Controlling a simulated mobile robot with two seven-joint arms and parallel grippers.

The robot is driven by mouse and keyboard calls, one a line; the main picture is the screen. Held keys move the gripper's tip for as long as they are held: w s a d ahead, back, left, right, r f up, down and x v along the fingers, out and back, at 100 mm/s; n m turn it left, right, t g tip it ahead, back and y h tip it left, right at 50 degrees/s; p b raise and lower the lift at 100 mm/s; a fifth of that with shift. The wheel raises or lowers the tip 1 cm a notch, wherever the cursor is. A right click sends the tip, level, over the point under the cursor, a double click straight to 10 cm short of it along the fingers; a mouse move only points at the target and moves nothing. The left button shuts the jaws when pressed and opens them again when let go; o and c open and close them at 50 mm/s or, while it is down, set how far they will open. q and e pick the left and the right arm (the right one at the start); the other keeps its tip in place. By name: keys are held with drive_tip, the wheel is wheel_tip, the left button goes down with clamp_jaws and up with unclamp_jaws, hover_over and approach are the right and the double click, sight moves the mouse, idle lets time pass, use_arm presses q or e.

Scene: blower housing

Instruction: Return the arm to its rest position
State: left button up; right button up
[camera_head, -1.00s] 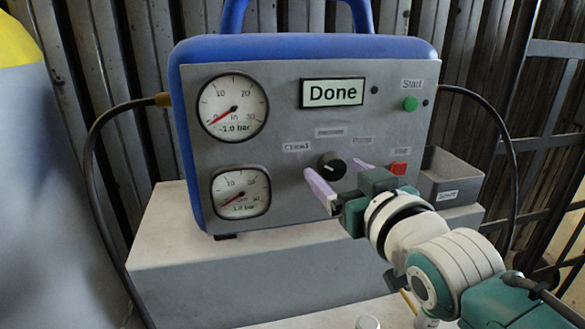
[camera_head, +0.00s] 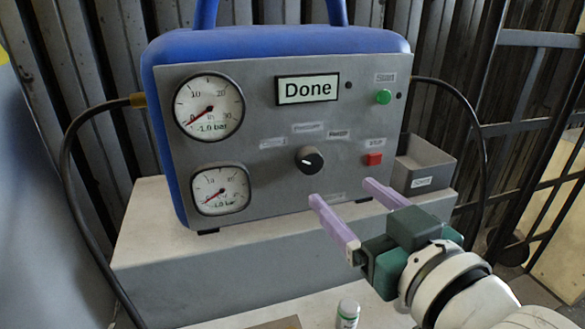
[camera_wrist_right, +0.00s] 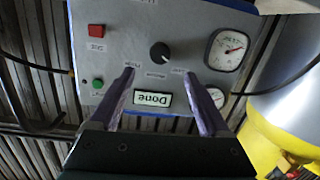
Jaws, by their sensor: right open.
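My right gripper (camera_head: 350,215) is open and empty in the head view, in front of the lower right part of the machine's grey panel. Its two pale purple fingers are spread apart, with clear space between them and the black knob (camera_head: 310,160). The panel belongs to a blue-cased machine (camera_head: 275,42) whose display (camera_head: 307,89) reads "Done". In the right wrist view both fingers of the right gripper (camera_wrist_right: 165,100) show apart, with the knob (camera_wrist_right: 160,51) beyond them. My left gripper is not in view.
The panel carries two gauges (camera_head: 209,107), a green Start button (camera_head: 383,97) and a red stop button (camera_head: 374,159). A grey open bin (camera_head: 424,168) stands right of the machine. Black hoses curve down both sides.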

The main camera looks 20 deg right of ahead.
drive_tip(key=s+d+r+g+p, duration=0.1)
drive_tip(key=s+r+g+p, duration=0.3)
drive_tip(key=s+p, duration=0.3)
drive_tip(key=s+r+g+h+p, duration=0.1)
drive_tip(key=s+r+g+p, duration=0.35)
drive_tip(key=s, duration=0.35)
drive_tip(key=s+d+r+g+p, duration=0.1)
drive_tip(key=s+r+g+p, duration=0.2)
drive_tip(key=s+g+p, duration=0.4)
wheel_tip(320, 180, up, 35)
drive_tip(key=t+p, duration=0.2)
drive_tip(key=p, duration=3.2)
drive_tip(key=shift+s+f, duration=0.15)
drive_tip(key=shift+s, duration=0.3)
drive_tip(key=shift+d, duration=0.1)
